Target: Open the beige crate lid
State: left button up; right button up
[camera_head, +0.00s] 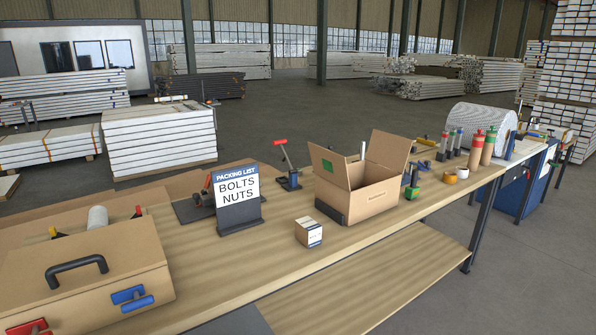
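The beige crate (110,258) sits at the near left of the workbench, cut off by the left and bottom picture edges. Its lid appears shut. A blue latch (131,297) is at the lower right of the handle, and a red latch (28,328) is at the lower left, partly cut off. I cannot tell whether the latches are fastened. The inside of the crate is not visible. Neither of my grippers is in view.
A packing list sign (238,195) reading bolts and nuts stands right of the crate. A small box (308,232) and an open cardboard box (372,202) are further right. A white roll (97,217) shows at the crate's back.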

aim_at(38, 274)
jog(key=u, duration=1.5)
